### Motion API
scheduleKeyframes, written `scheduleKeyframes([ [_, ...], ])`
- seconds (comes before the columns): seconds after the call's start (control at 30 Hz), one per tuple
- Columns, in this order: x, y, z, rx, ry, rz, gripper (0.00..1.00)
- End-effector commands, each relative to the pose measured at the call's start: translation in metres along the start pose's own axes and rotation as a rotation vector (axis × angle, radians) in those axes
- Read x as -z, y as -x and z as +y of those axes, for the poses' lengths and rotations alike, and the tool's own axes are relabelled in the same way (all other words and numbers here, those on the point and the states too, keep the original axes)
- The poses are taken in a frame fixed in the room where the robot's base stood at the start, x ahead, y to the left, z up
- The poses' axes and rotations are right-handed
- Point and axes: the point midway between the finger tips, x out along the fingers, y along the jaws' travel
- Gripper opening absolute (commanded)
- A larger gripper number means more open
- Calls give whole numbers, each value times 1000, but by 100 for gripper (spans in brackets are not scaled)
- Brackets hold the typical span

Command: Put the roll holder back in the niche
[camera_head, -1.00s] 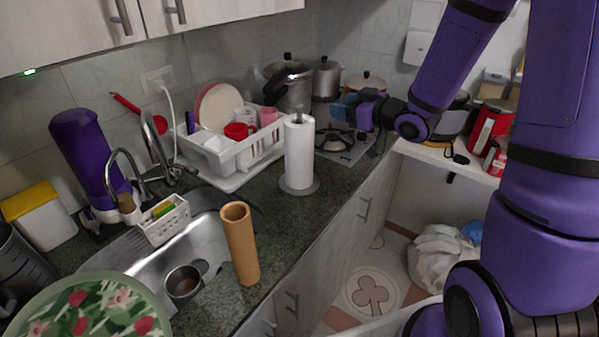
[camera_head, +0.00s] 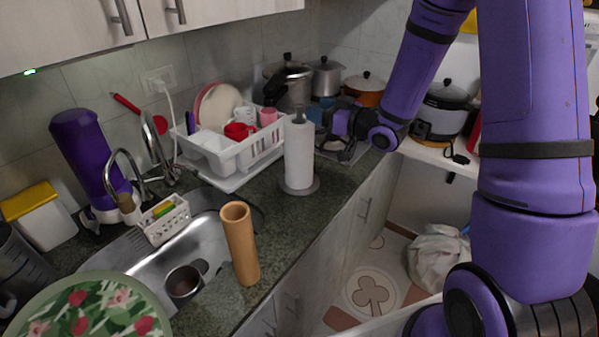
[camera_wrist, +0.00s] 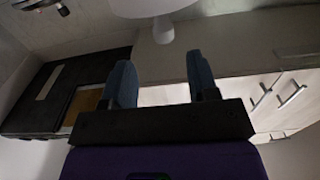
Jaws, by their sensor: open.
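The roll holder (camera_head: 299,158) stands upright on the dark counter in the head view, with a white paper roll on a grey round base and a dark rod tip on top. My gripper (camera_head: 326,142) is just right of and behind the roll in the picture, apart from it as far as I can tell. In the wrist view my gripper (camera_wrist: 161,82) shows two spread fingers with nothing between them. A white rounded shape with a knob (camera_wrist: 163,28) lies ahead of the fingers; I cannot tell whether it is the roll holder. I cannot make out the niche.
A white dish rack (camera_head: 235,150) with dishes stands behind the roll holder. A tan hollow tube (camera_head: 240,245) stands near the sink (camera_head: 165,268). Pots (camera_head: 325,78) stand at the back. A rice cooker (camera_head: 445,108) sits on the right shelf. Counter around the holder's front is clear.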

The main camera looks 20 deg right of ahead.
Motion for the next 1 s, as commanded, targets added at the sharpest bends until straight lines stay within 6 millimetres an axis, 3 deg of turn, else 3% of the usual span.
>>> scheduleKeyframes([
  [0.3, -7, -41, -6, 3, 0, 0, 54],
  [0.57, -7, -45, -6, 1, 0, -1, 54],
  [0.8, -7, -45, -6, 1, 0, -1, 0],
  [1.0, -6, -45, -6, 1, 1, 1, 0],
])
